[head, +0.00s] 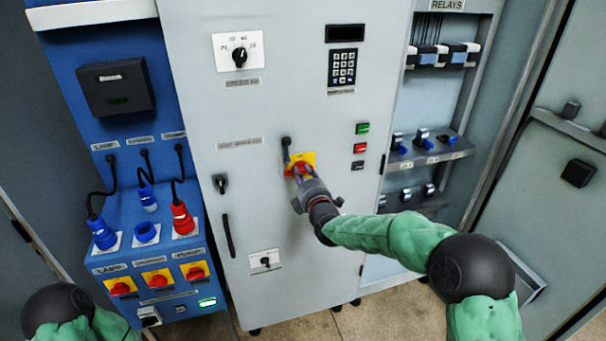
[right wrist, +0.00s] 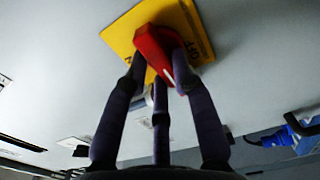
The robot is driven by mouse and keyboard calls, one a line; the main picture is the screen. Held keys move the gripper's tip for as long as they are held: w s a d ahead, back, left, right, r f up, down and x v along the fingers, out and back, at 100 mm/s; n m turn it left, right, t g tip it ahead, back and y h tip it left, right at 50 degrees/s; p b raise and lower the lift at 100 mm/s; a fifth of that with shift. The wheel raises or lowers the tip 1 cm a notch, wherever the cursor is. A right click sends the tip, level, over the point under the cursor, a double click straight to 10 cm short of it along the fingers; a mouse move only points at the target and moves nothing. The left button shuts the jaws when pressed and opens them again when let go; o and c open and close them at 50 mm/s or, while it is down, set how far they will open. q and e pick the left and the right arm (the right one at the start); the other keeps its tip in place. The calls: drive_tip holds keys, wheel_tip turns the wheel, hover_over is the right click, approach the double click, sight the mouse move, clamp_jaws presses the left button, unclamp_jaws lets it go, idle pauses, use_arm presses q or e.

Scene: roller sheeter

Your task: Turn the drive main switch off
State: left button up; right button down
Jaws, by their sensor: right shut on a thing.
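The drive main switch is a red rotary handle on a yellow plate (head: 308,158) on the grey cabinet door. In the right wrist view the red handle (right wrist: 152,48) stands out from the yellow plate (right wrist: 196,22), which looks tilted from this camera. My right gripper (head: 300,175) is at the switch, with its dark fingers shut on the red handle. In the right wrist view my right gripper (right wrist: 160,68) has fingers on both sides of the handle. The gripper hides much of the handle in the head view. My left gripper is out of view.
A black door handle (head: 287,150) is just left of the switch. Green (head: 362,128) and red (head: 360,148) buttons are to its right. A blue panel (head: 135,262) with plugs and several smaller red-yellow switches stands left. An open relay bay (head: 440,110) is right.

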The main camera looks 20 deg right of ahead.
drive_tip(key=c, duration=1)
unclamp_jaws()
drive_tip(key=shift+s, duration=0.1)
drive_tip(key=s, duration=1.2)
drive_tip(key=shift+d, duration=0.15)
drive_tip(key=shift+w+f, duration=0.1)
